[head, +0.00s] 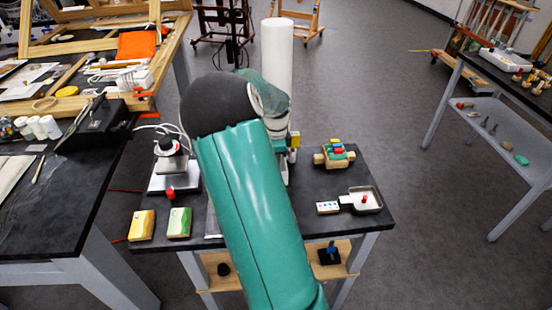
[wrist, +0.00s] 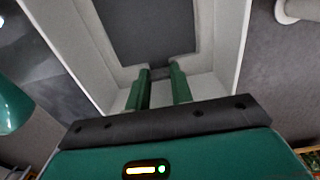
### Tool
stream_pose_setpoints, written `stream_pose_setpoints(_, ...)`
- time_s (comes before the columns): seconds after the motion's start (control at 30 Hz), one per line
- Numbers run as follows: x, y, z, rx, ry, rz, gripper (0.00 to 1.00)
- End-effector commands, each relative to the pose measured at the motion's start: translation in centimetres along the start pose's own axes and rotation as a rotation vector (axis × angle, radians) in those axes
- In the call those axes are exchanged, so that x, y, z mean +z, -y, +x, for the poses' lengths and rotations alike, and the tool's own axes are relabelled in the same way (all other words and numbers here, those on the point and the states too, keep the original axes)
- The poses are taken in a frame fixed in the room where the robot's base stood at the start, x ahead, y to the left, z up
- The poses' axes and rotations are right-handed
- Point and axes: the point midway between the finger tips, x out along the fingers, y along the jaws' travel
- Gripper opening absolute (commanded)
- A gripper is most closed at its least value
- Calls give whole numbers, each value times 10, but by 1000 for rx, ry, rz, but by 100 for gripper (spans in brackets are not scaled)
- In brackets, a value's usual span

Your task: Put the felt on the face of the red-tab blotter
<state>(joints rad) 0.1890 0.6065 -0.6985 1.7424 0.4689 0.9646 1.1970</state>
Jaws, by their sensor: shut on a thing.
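My gripper (wrist: 160,75) shows in the wrist view with its two green fingers close together. It is shut on a small dark piece between the fingertips, which looks like the felt (wrist: 160,72), though it is hard to make out. In the head view my own arm covers the gripper and whatever it holds. I cannot pick out the red-tab blotter with certainty. A black block with a blue knob (head: 328,255) and a small dark thing (head: 223,269) are on the lower wooden shelf.

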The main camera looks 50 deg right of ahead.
Motion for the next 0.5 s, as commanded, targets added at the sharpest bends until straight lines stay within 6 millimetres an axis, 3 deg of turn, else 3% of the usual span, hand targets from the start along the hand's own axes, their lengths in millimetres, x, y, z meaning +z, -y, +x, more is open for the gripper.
stream_pose_setpoints(0.1,0,0,0,0,0,0,0)
stream_pose_setpoints(0.13,0,0,0,0,0,0,26)
stream_pose_setpoints(0.23,0,0,0,0,0,0,46)
stream_pose_setpoints(0.5,0,0,0,0,0,0,48)
